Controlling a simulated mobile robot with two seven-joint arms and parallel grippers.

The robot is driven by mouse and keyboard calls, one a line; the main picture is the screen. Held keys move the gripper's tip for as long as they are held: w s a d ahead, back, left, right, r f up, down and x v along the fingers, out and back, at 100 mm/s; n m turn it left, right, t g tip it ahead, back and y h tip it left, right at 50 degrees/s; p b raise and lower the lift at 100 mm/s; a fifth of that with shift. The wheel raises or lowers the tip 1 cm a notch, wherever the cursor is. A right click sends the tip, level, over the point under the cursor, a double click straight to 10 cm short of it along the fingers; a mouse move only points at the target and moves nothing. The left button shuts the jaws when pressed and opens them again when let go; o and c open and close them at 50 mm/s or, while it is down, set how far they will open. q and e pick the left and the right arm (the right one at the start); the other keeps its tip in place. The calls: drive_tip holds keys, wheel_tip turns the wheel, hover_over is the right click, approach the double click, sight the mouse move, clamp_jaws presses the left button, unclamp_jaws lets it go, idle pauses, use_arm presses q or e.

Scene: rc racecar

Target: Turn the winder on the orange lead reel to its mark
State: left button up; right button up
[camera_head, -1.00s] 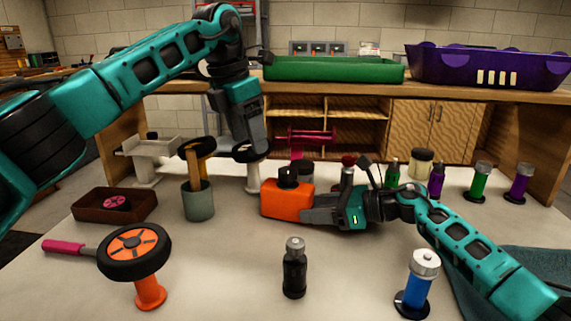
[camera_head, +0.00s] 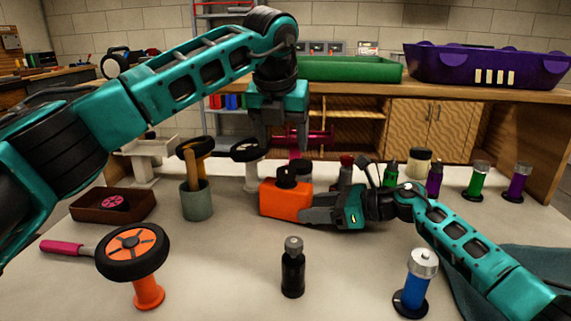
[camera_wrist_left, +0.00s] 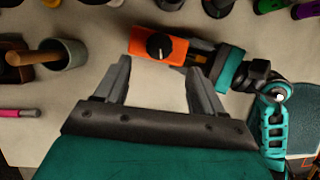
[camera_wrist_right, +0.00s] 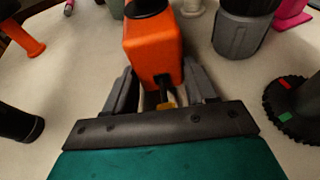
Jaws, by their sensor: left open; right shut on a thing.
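The orange lead reel (camera_head: 283,201) is a boxy orange body above the bench near the middle. Its black winder knob (camera_head: 286,176) faces up. In the left wrist view the knob (camera_wrist_left: 159,46) has a small pale line; I cannot make out a separate mark on the body. My right gripper (camera_head: 309,213) is shut on the reel's right end; in the right wrist view its fingers (camera_wrist_right: 160,85) flank a dark stem and brass piece below the orange body (camera_wrist_right: 152,48). My left gripper (camera_head: 279,149) is open and empty, pointing down above the reel.
An orange-hubbed wheel on a stand (camera_head: 133,252), a black bottle (camera_head: 293,270) and a blue shock (camera_head: 415,285) stand in front. A grey-green cup (camera_head: 197,200) and brown tray (camera_head: 112,207) are left. Several coloured bottles stand behind right. The bench between is clear.

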sight(286, 170)
use_arm(q)
drive_tip(key=x, duration=0.7)
drive_tip(key=shift+w+f, duration=0.1)
drive_tip(key=shift+f, duration=0.25)
drive_tip(key=shift+c, duration=0.3)
drive_tip(key=c, duration=1)
drive_tip(key=shift+m, duration=0.4)
drive_tip(key=m+h, duration=0.1)
drive_tip(key=m, duration=0.1)
drive_tip(key=shift+m+g, duration=0.3)
drive_tip(key=m, duration=0.1)
drive_tip(key=m+h, duration=0.1)
drive_tip(key=m, duration=0.1)
drive_tip(key=shift+w+a+m+g+h, duration=0.1)
drive_tip(key=shift+a+m+g+h, duration=0.05)
drive_tip(key=shift+m+g+h, duration=0.2)
drive_tip(key=m+g, duration=0.1)
drive_tip(key=m, duration=0.2)
drive_tip(key=m+g+h, duration=0.1)
drive_tip(key=m, duration=0.2)
drive_tip(key=shift+w+r, duration=0.1)
drive_tip(key=shift+w, duration=0.15)
drive_tip(key=shift+s+m+g, duration=0.1)
drive_tip(key=shift+m+g, duration=0.15)
drive_tip(key=shift+m, duration=0.3)
